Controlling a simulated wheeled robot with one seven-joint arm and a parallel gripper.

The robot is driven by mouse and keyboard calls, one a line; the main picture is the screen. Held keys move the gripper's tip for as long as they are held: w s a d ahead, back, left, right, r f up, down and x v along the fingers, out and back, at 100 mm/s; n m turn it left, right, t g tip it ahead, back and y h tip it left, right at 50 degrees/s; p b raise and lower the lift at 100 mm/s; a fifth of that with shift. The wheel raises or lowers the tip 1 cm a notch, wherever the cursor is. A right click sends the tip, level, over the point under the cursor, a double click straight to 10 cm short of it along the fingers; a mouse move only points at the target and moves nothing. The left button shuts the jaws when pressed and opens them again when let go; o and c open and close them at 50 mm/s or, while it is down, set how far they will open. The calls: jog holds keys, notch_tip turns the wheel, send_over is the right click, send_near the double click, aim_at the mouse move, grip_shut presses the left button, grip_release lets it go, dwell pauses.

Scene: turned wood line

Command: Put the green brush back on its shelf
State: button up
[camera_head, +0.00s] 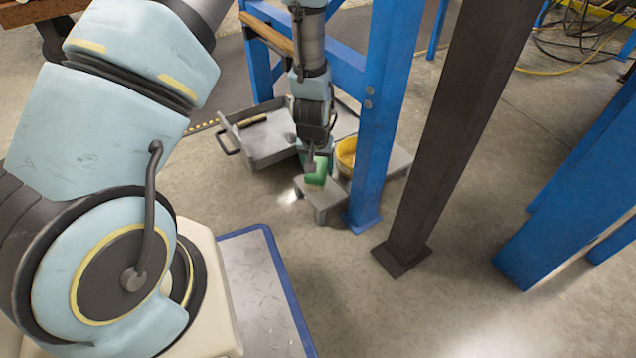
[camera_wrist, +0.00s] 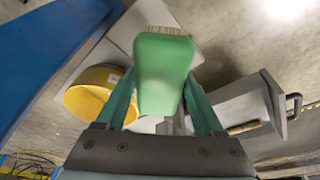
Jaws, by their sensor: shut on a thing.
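The green brush (camera_head: 317,173) is in my gripper (camera_head: 313,158), low near the floor. In the wrist view the green brush (camera_wrist: 162,72) sits between the two teal fingers of my gripper (camera_wrist: 161,100), its pale bristles at the far end, pointing away from the palm. My gripper is shut on it. A low grey stand (camera_head: 325,192), which may be the shelf, is just below the brush in the head view. I cannot tell whether the brush touches it. The same grey stand (camera_wrist: 150,14) shows partly behind the brush in the wrist view.
A yellow bucket (camera_head: 347,150) stands close to the right of my gripper, beside a blue post (camera_head: 386,100). A grey tray (camera_head: 258,145) with a handle holds a small wooden-looking item. A dark post (camera_head: 445,130) stands further right. Open floor lies in front.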

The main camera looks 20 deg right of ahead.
jog(key=shift+f+b, duration=1.1)
jog(key=shift+f, duration=1.1)
jog(key=shift+f, duration=0.15)
jog(key=o, duration=1.2)
jog(key=p+v, duration=0.6)
jog(key=v, duration=0.6)
jog(key=shift+s+a, duration=0.1)
